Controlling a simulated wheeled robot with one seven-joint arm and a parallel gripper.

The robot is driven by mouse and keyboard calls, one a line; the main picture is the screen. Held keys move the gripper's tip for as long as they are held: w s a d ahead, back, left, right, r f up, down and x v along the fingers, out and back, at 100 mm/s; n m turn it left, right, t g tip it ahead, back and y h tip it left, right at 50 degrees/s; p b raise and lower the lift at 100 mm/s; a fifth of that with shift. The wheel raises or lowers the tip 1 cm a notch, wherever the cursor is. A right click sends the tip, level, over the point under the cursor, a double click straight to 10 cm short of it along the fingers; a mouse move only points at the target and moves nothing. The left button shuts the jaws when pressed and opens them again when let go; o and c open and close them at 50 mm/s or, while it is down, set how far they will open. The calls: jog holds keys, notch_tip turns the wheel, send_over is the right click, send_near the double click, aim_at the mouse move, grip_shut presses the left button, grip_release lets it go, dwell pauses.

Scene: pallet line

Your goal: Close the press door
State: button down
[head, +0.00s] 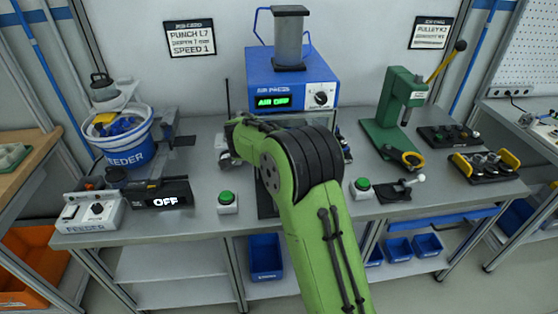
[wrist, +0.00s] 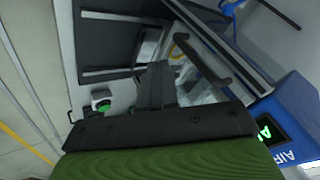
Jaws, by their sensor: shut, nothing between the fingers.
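The air press (head: 290,75) stands at the back middle of the bench, with a blue housing and a grey cylinder on top. Its green display reads "AIR OFF". My arm covers most of its lower front in the head view. In the wrist view the press (wrist: 296,100) is at the right, turned on its side. A dark bar handle (wrist: 203,60), apparently on the press door, crosses in front of clear, shiny panels. My gripper (wrist: 157,70) is shut and empty, left of the handle. I cannot tell whether they touch. The door's opening angle is unclear.
Two green buttons (head: 228,200) (head: 362,187) sit at the bench front. A green hand press (head: 398,105) and black fixtures (head: 482,165) stand on the right. Blue bins (head: 265,255) are below.

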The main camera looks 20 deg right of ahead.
jog(key=s+a+r+n, duration=0.3)
jog(key=s+a+r, duration=0.1)
jog(key=s+r, duration=0.75)
jog(key=s+a+f+n+y, duration=0.1)
jog(key=s+n, duration=0.5)
jog(key=s, duration=0.7)
jog(key=s+a+f+n+y, duration=0.1)
jog(key=s+n, duration=0.5)
jog(key=s, duration=0.8)
jog(key=shift+a+g+y, duration=0.15)
jog(key=shift+g+y, duration=0.25)
jog(key=shift+y, duration=0.4)
jog(key=shift+w+r, duration=0.1)
